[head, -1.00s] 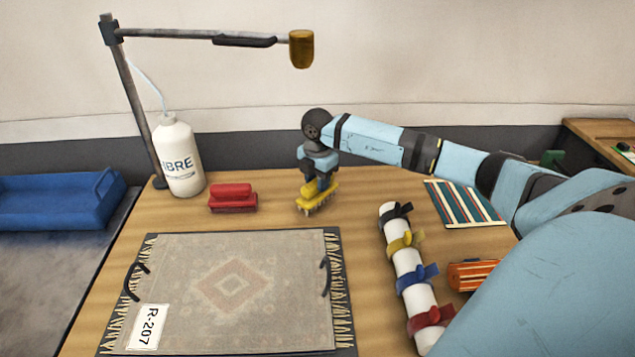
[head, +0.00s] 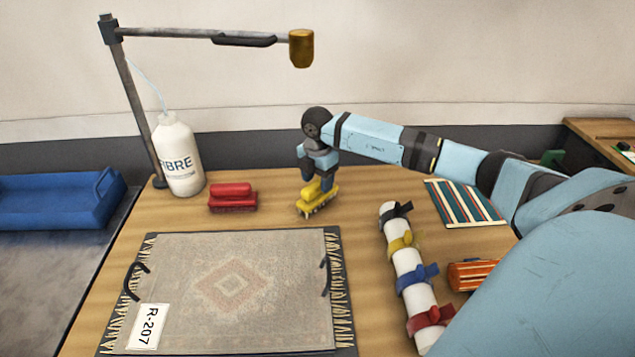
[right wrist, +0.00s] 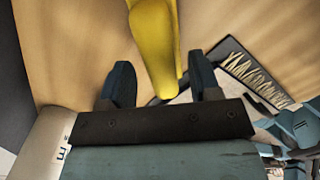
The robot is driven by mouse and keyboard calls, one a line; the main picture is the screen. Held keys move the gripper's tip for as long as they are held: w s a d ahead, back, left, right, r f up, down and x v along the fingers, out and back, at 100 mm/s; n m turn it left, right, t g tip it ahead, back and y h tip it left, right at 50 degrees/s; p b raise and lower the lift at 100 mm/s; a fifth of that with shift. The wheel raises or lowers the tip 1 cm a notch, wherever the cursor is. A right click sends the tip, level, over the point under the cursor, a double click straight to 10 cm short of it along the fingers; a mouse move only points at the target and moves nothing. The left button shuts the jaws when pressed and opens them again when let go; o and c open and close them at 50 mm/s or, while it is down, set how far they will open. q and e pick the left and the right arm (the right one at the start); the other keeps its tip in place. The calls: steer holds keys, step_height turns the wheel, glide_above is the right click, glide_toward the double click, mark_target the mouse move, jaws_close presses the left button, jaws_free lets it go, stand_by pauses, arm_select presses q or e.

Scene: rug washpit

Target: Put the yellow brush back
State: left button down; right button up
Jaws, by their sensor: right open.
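The yellow brush (head: 318,201) stands bristles down at the back middle of the table, right of the red brush (head: 233,198). My right gripper (head: 318,182) is just above it, pointing down, with its fingers open on either side of the brush's handle. In the right wrist view, the yellow handle (right wrist: 155,45) lies between the two spread dark fingers, with a gap showing on the left. My left gripper is out of view.
A rug (head: 228,290) tagged R-207 lies in front. A white bottle (head: 180,160) and lamp post (head: 135,110) stand at back left. A white roll with coloured ties (head: 405,262), striped mat (head: 462,203) and orange object (head: 472,273) lie right.

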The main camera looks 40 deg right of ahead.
step_height(320, 180, up, 11)
stand_by(0.3)
stand_by(0.5)
